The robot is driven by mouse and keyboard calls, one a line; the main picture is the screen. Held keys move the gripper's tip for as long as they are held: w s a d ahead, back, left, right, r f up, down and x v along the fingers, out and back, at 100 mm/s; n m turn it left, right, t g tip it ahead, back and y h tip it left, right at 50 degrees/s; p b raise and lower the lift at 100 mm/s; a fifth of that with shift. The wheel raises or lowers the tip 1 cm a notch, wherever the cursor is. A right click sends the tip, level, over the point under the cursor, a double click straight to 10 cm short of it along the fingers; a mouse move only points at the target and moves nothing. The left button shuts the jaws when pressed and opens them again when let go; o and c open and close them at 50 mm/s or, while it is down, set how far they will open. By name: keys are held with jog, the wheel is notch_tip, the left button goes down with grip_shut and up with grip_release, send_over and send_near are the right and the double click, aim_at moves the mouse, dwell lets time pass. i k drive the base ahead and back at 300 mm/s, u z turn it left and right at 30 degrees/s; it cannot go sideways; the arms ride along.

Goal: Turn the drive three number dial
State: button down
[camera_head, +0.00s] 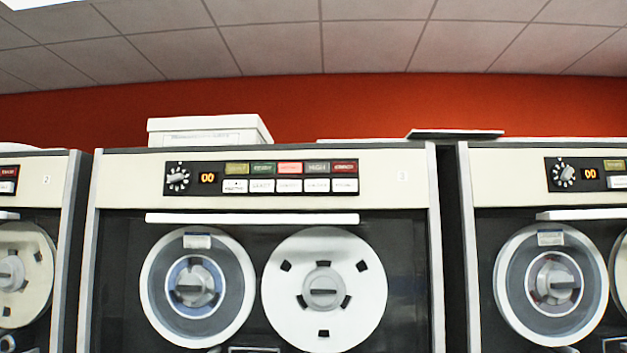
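The middle tape drive (264,182) faces me, with a small mark at its upper right that looks like a 3. Its number dial (177,178) is a small round knob on a black panel at the upper left, ringed by pale markings. The knob's pointer setting is too small to read surely. An orange display (208,178) beside the dial seems to read 00. My gripper is not in view, and nothing covers the dial.
Similar drives stand at the left (27,180), marked 2, and right (505,180), which has its own dial (563,174). Buttons (290,186) lie right of the middle display. A white bar (252,218) and two reels (198,287) (325,289) are below. A white box (208,130) sits on top.

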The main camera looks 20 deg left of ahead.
aim_at(178, 178)
jog(key=u, duration=1.2)
jog(key=k, duration=1.25)
jog(key=u, duration=0.9)
jog(key=i, duration=2)
jog(key=z, duration=0.55)
